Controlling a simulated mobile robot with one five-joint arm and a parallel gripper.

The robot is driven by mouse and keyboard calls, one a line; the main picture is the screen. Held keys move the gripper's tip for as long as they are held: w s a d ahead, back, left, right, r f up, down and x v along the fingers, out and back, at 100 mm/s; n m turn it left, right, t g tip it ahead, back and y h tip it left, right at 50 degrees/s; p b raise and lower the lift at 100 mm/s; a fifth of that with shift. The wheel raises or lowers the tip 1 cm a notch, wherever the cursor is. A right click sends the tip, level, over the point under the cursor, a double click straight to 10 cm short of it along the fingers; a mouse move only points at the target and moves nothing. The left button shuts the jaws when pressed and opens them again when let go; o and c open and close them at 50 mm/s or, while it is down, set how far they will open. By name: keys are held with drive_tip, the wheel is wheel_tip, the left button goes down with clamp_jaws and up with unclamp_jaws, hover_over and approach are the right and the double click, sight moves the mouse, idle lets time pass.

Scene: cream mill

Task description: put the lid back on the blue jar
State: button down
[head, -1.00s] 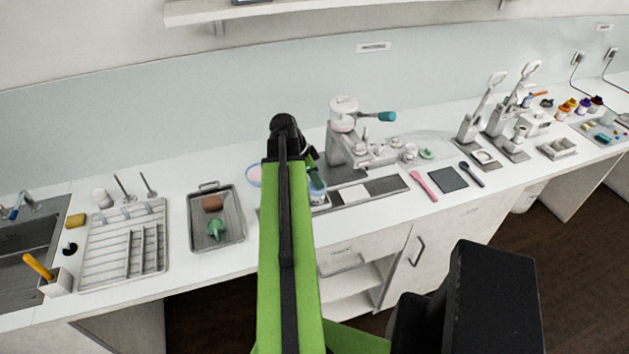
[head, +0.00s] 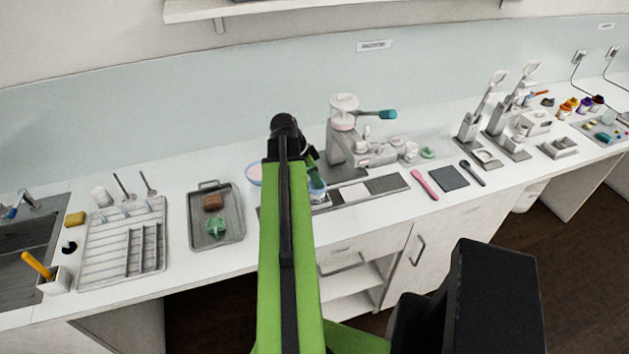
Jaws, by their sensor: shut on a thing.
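The blue jar (head: 317,196) stands on the counter just right of my green arm, which covers its left part. My gripper (head: 314,177) is at the jar's top, pointing down, and mostly hidden behind my arm. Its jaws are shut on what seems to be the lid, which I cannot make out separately. Whether the lid touches the jar's rim cannot be told from here.
A pink-filled bowl (head: 254,174) sits left of my arm. A white press (head: 345,140) with a teal handle stands behind the jar. A grey tray (head: 233,233) is at left. A pink spatula (head: 424,185) and dark square mat (head: 449,178) lie at right.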

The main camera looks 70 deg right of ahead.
drive_tip(key=c, duration=1)
unclamp_jaws()
drive_tip(key=shift+o, duration=0.6)
drive_tip(key=o, duration=0.4)
wheel_tip(320, 180, up, 5)
drive_tip(key=p, duration=0.4)
drive_tip(key=shift+w+f+p, duration=0.1)
drive_tip(key=shift+p, duration=0.3)
drive_tip(key=shift+f, duration=0.1)
